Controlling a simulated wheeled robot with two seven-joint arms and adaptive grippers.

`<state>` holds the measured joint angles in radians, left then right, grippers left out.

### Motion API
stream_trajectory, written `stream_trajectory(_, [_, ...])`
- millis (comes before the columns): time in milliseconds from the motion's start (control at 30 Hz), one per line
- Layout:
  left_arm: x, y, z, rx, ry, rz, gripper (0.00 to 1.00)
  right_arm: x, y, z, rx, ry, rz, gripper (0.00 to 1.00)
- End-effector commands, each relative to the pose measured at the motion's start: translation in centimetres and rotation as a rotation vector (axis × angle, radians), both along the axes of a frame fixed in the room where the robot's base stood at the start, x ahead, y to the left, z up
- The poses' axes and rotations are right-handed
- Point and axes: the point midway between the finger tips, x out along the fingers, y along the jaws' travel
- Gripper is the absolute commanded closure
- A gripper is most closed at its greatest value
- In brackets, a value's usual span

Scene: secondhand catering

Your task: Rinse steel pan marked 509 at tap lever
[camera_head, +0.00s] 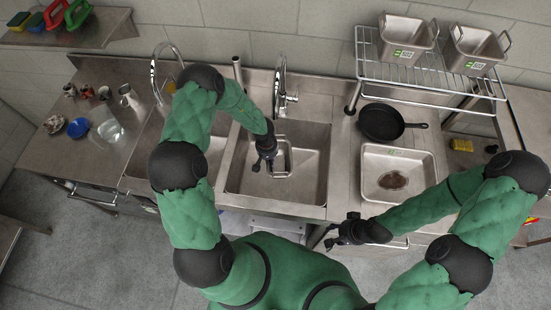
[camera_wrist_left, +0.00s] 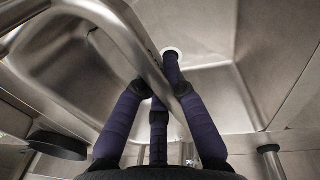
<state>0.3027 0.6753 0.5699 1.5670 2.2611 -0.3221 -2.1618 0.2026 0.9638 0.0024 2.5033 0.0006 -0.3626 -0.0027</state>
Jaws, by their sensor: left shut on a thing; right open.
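A small steel pan (camera_head: 284,158) is in the right sink basin (camera_head: 307,180), below the tap (camera_head: 281,85) with its lever (camera_head: 292,97). My left gripper (camera_head: 264,163) is shut on the pan at its left side and partly hides it. In the left wrist view the dark purple fingers (camera_wrist_left: 160,105) close around a bar-like steel edge of the pan (camera_wrist_left: 115,35). I cannot read a number on the pan, and I cannot tell whether water runs. My right gripper (camera_head: 335,236) is open and empty in front of the counter, to the right.
Two steel pans with green labels (camera_head: 404,40) (camera_head: 475,50) stand on a wire rack (camera_head: 430,78). A black frying pan (camera_head: 382,122) and a steel tray (camera_head: 430,165) with a brown stain lie on the right counter. A second tap (camera_head: 155,75) and several small items are at left.

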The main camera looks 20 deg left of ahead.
Motion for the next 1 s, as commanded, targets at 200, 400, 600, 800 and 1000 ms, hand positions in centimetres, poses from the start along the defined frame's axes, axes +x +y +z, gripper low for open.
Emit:
stream_trajectory(200, [-1.2, -0.7, 0.0, 0.000, -0.001, -0.001, 1.00, 0.0, 0.0, -0.2, 0.000, 0.000, 0.000, 0.58])
stream_trajectory(400, [-2.3, -1.4, 0.0, 0.000, -0.002, -0.002, 1.00, 0.0, 0.0, -0.6, 0.000, 0.000, 0.000, 0.58])
stream_trajectory(600, [-3.4, -2.1, 0.0, 0.000, -0.002, -0.001, 1.00, 0.0, 0.0, -1.0, 0.000, 0.000, 0.000, 0.58])
stream_trajectory(800, [-4.5, -2.7, 0.0, -0.001, -0.002, -0.001, 1.00, 0.0, 0.0, -1.5, 0.000, 0.000, 0.000, 0.58])
stream_trajectory(1000, [-5.6, -3.4, 0.0, -0.001, -0.002, 0.000, 1.00, 0.0, 0.0, -2.1, 0.000, 0.000, 0.000, 0.58])
